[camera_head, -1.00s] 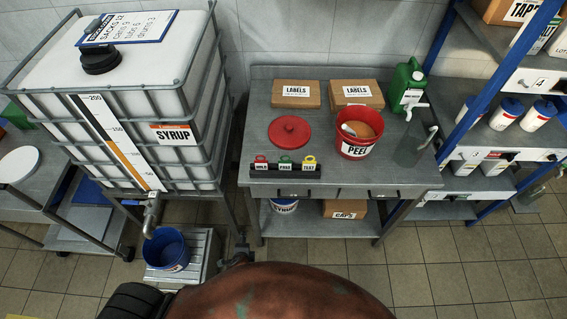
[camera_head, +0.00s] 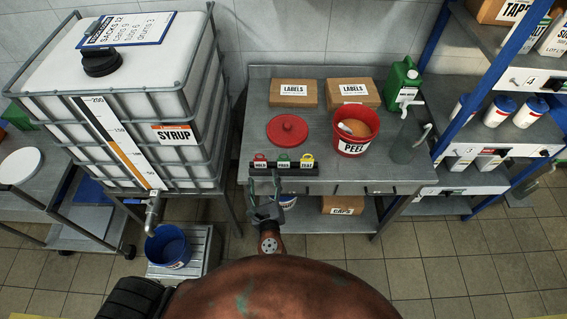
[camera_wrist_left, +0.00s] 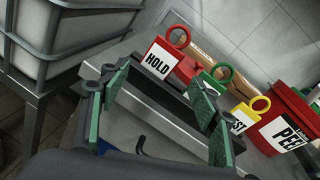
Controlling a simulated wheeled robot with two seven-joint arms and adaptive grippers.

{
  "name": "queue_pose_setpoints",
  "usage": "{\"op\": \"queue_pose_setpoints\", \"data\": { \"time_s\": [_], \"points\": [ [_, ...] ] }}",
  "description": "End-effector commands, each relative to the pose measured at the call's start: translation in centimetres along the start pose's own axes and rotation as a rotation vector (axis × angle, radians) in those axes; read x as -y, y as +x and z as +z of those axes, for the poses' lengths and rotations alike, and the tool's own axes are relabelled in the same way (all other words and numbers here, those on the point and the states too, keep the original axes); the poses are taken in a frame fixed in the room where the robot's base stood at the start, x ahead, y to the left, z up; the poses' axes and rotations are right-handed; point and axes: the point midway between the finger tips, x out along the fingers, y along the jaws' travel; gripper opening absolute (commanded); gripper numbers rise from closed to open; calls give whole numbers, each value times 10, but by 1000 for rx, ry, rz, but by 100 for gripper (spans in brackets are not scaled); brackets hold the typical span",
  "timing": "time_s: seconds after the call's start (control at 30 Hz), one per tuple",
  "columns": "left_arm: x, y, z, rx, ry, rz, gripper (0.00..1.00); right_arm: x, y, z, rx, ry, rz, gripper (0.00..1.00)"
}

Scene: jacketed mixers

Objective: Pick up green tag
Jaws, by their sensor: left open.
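The green tag (camera_head: 284,160) stands in the middle of a dark rack (camera_head: 299,172) at the table's front edge. It is between the red HOLD tag (camera_head: 261,160) and the yellow TEST tag (camera_head: 307,160). My left gripper (camera_head: 265,188) is open and empty, just in front of the rack's left part. In the left wrist view the open gripper (camera_wrist_left: 165,108) has its fingers spread before the rack. There the green tag (camera_wrist_left: 214,79) shows past the right finger, which is close to it and partly covers the tags. My right gripper is not in view.
A red PEEL bucket (camera_head: 355,130) and a red lid (camera_head: 287,130) stand on the table behind the rack. Two LABELS boxes (camera_head: 293,94) and a green canister (camera_head: 402,84) are farther back. The syrup tank (camera_head: 150,120) stands close on the left.

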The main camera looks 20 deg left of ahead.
Motion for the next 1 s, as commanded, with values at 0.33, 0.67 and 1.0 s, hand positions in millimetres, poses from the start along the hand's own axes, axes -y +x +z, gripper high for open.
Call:
{"op": "queue_pose_setpoints", "data": {
  "time_s": [0.33,0.67,1.0],
  "points": [
    [81,-7,-9,96,355,-175,56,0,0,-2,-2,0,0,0],
    [80,32,-10,94,353,-174,56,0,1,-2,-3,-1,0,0],
    [83,63,-10,92,350,-174,56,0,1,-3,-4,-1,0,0]
  ]
}}
